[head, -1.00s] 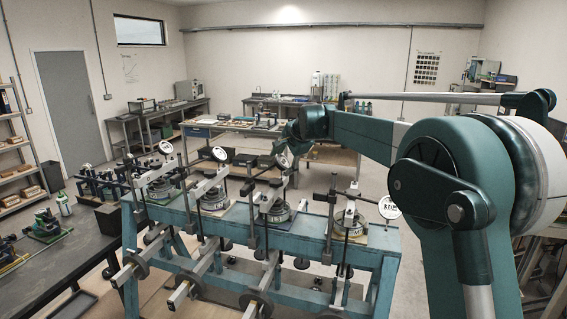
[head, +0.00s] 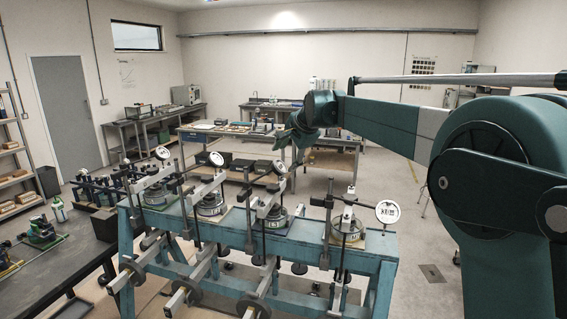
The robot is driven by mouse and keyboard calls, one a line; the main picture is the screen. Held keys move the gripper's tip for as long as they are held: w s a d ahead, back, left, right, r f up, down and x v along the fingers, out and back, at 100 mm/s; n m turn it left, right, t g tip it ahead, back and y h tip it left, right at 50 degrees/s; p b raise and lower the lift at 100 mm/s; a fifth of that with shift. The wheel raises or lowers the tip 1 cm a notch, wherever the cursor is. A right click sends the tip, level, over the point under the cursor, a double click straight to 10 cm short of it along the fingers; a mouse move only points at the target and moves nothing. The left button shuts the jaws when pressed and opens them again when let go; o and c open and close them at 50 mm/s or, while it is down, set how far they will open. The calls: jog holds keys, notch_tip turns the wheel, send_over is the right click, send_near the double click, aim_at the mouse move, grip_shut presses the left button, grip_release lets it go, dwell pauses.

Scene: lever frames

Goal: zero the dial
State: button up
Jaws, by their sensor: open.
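Several round white dials stand on thin posts along a teal bench (head: 372,262): a far left dial (head: 162,153), a second dial (head: 216,159), a third dial (head: 279,166) and a right dial (head: 388,212). Each belongs to a lever-frame station with a round metal base. The dial needles are too small to read, and I cannot tell which dial is meant. My gripper (head: 287,140) is open, pointing down and left, just above the third dial in the picture. It overlaps the area close to that dial; I cannot tell whether they touch. No held thing shows.
Lever arms with round weights (head: 183,295) stick out from the bench front. A dark worktable (head: 50,262) with small devices stands at the left. A rear table (head: 222,131) carries small items.

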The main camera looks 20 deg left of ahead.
aim_at(283, 167)
jog(key=shift+v, duration=2.05)
jog(key=shift+f, duration=0.15)
jog(key=w+f+g+y, duration=0.1)
jog(key=f, duration=0.1)
jog(key=w+a+f+m+g, duration=0.1)
jog(key=w+f+m+g+y, duration=0.1)
jog(key=f, duration=0.1)
jog(key=shift+w+a+f+g+y, duration=0.3)
jog(key=shift+w+a+g, duration=0.05)
jog(key=shift+w+g, duration=0.05)
jog(key=shift+w+a+f+g+y, duration=0.1)
jog(key=shift+w+f+g+y, duration=0.4)
jog(key=shift+g+y, duration=0.1)
jog(key=shift+w+f+m+g+y, duration=0.2)
jog(key=shift+w+m+g+y, duration=0.1)
jog(key=shift+w+g+y, duration=0.15)
jog(key=shift+w+d+f+g+y, duration=0.1)
jog(key=shift+w+d+g+y, duration=0.3)
jog(key=shift+g+y, duration=0.2)
jog(key=shift+w+d+g+y, duration=0.35)
jog(key=shift+d+g+y, duration=0.15)
jog(key=shift+g+y, duration=0.05)
jog(key=shift+w+d+g+y, duration=0.25)
jog(key=shift+d+g+y, duration=0.25)
jog(key=shift+d, duration=0.15)
